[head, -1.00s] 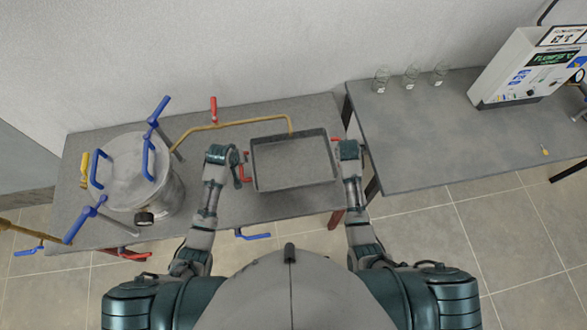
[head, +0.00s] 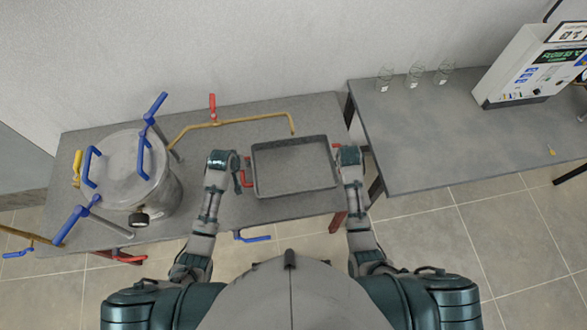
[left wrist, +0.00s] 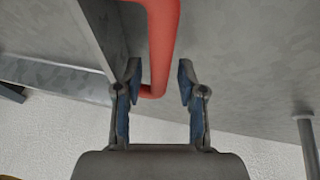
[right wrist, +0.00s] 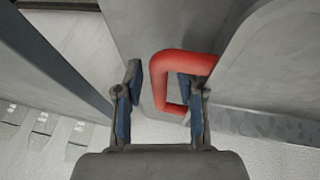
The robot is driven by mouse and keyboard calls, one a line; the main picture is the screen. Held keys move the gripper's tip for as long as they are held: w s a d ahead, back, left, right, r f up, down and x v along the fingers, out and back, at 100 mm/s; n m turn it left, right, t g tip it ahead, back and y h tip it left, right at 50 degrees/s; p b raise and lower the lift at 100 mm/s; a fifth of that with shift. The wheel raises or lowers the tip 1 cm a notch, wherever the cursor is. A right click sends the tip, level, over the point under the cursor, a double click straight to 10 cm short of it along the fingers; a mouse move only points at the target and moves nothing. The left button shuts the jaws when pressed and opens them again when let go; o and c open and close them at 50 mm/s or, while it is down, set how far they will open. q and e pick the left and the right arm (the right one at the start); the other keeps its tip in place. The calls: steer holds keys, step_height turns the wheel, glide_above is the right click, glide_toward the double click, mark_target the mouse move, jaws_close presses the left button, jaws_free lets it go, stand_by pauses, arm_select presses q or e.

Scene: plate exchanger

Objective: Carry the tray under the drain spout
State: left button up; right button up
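The tray (head: 325,183) is a shallow grey rectangular pan on the right part of the left table. It has a red handle on its left side (left wrist: 160,40) and one on its right side (right wrist: 180,62). The drain spout (head: 293,128) is the bent-down end of a brass pipe, near the tray's far edge. My left gripper (left wrist: 158,85) is open, with the left handle between its fingers. My right gripper (right wrist: 160,85) is open; one bar of the right handle is between its fingers and the right finger overlaps the loop.
A metal vessel (head: 125,165) with blue clamp handles stands at the left of the table (head: 235,208). A red valve lever (head: 212,105) rises from the pipe. The right table (head: 420,150) holds several beakers (head: 415,76) and a white instrument (head: 520,75). A gap separates the tables.

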arm_select(q)
steer(key=v, duration=0.8)
steer(key=shift+d+r, duration=0.1)
steer(key=shift+d, duration=0.25)
arm_select(e)
steer(key=shift+d+f, duration=0.15)
steer(key=shift+d, duration=0.45)
steer(key=shift+a, duration=0.35)
steer(key=shift+a+r, duration=0.1)
steer(key=shift+r, duration=0.15)
arm_select(q)
steer(key=r, duration=0.1)
steer(key=s+a+r, duration=0.1)
steer(key=r, duration=0.1)
steer(key=shift+s+a+r, duration=0.15)
steer(key=shift+s+a, duration=0.1)
arm_select(e)
steer(key=v, duration=1.1)
steer(key=shift+r, duration=0.25)
steer(key=shift+s, duration=0.1)
arm_select(q)
steer(key=shift+d, duration=0.1)
